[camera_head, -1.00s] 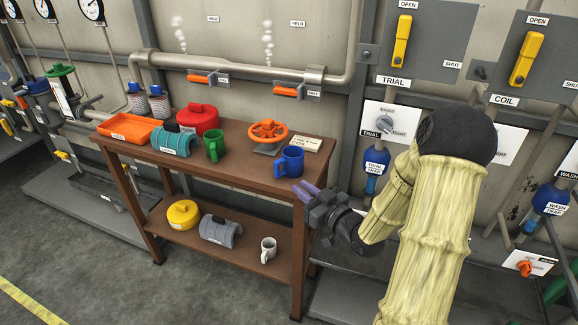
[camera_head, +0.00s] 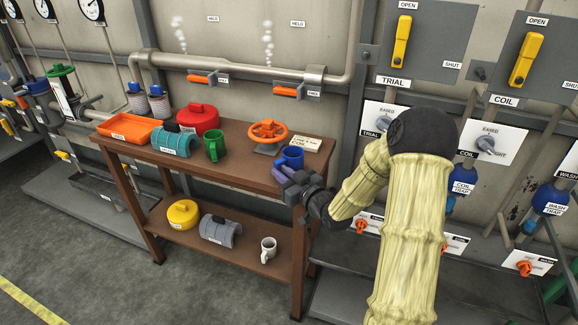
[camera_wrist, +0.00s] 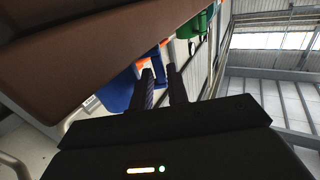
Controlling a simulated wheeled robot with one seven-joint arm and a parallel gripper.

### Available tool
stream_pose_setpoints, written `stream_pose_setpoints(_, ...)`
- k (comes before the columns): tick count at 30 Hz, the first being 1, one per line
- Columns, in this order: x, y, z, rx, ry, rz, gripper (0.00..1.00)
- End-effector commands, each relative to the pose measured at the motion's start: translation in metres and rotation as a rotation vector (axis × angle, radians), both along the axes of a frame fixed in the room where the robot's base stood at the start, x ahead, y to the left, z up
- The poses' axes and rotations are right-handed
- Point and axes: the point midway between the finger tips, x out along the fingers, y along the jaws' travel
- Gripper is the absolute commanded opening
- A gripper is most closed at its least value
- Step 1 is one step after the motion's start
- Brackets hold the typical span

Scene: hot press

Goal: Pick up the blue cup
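The blue cup (camera_head: 292,157) stands upright near the front right edge of the brown table's top.
On the brown table (camera_head: 245,167) stand a green mug (camera_head: 215,147), an orange valve wheel (camera_head: 268,131), a red pot (camera_head: 198,119), a teal cylinder (camera_head: 177,144) and an orange tray (camera_head: 126,129). A white mug (camera_head: 268,248) is on the lower shelf. Wall panels are at the right.

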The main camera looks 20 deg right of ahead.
Motion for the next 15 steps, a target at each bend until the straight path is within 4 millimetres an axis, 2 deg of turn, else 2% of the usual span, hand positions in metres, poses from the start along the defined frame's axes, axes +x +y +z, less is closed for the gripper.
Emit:
stream_pose_setpoints(3,0.017,0.008,0.0,-0.001,-0.001,0.002,0.16)
stream_pose_setpoints(6,0.025,0.011,0.0,0.0,-0.001,0.001,0.16)
stream_pose_setpoints(15,0.026,0.011,0.0,0.0,0.0,0.0,0.16)
